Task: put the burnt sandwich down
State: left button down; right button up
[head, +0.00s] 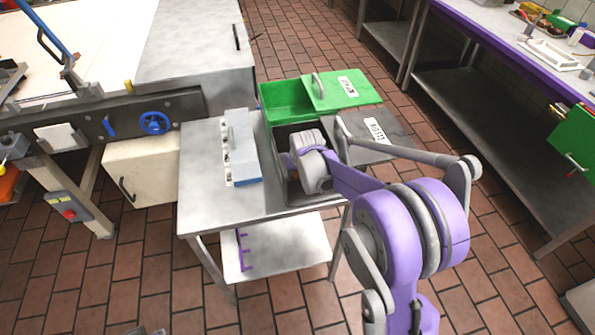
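My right arm reaches over the metal table (207,205). My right gripper (311,172) is at the opening of a dark bin (283,142). Its fingers point down into the bin and are hidden behind the hand, so I cannot tell whether they are open or shut. No burnt sandwich is visible; anything in the fingers or low in the bin is hidden. The bin's dark grey lid (395,147), with a white label, lies to the right of the opening. My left gripper is not in view.
A green bin (284,102) with a labelled green lid (352,88) stands behind the dark bin. A grey rack-like block (240,150) stands to the left. The table's front left is clear. A conveyor machine (110,115) is at left, a purple-edged counter (500,45) at right.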

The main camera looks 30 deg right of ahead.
jog(key=o, duration=0.4)
jog(key=shift+r, duration=0.25)
jog(key=p+v, duration=0.1)
jog(key=v, duration=1.1)
jog(key=shift+f, duration=0.1)
jog(key=shift+s, duration=0.15)
